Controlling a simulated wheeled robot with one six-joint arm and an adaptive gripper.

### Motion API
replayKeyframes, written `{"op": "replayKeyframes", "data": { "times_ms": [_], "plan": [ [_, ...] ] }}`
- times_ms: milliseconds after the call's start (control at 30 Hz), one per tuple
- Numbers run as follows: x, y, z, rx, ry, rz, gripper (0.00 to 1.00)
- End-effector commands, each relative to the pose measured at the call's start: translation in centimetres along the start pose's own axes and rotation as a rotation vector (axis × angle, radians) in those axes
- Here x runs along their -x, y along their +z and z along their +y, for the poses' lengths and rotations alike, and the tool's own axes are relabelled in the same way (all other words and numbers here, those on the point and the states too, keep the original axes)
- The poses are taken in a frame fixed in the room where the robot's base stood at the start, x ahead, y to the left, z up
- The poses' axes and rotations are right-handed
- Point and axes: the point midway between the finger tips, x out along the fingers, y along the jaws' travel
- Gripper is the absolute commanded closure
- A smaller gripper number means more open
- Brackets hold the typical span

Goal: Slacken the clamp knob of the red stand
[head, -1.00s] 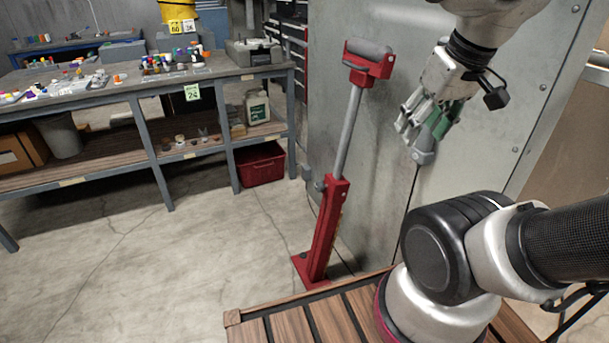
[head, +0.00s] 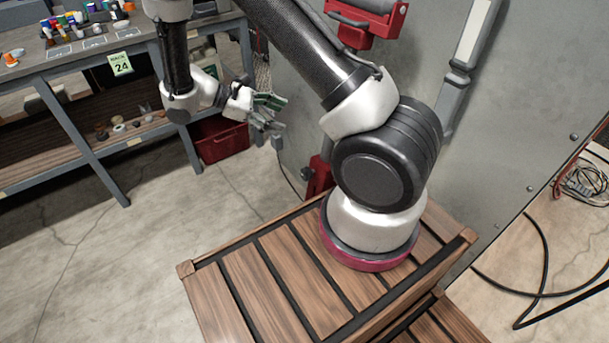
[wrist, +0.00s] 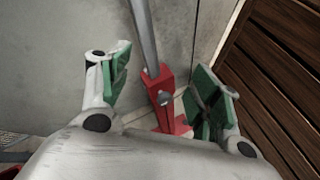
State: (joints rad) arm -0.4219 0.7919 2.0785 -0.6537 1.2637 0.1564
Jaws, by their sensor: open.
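The red stand shows in the head view as a red roller head (head: 352,36) at the top and a piece of red post (head: 320,176) lower down; my arm hides the middle. In the wrist view its grey tube (wrist: 143,35) runs into the red post (wrist: 158,84). A small grey knob (wrist: 164,98) sits on the post near its top. My gripper (head: 270,108) is open and empty, left of the stand in the head view. In the wrist view its green-padded fingers (wrist: 163,88) lie either side of the post, with the knob between them in the picture; I see no contact.
A workbench (head: 75,62) with small coloured items stands at the left, with a red bin (head: 222,140) beside its leg. A grey metal panel (head: 530,100) stands behind the stand. Cables (head: 545,260) lie on the floor at right. Open floor lies at left.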

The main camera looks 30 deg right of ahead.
Motion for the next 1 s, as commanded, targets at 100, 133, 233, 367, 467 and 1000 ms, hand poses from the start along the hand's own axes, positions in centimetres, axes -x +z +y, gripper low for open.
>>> {"op": "replayKeyframes", "data": {
  "times_ms": [100, 133, 233, 367, 467, 1000],
  "plan": [
    [-2.5, -5.8, -2.4, 0.126, 0.131, -0.131, 0.37],
    [-3.1, -7.2, -3.0, 0.155, 0.165, -0.159, 0.37],
    [-5.7, -11.1, -5.2, 0.246, 0.275, -0.249, 0.37],
    [-9.0, -15.0, -8.0, 0.346, 0.397, -0.34, 0.37],
    [-11.1, -16.9, -9.5, 0.4, 0.466, -0.388, 0.37],
    [-17.5, -16.8, -7.9, 0.45, 0.525, -0.43, 0.37]
  ]
}}
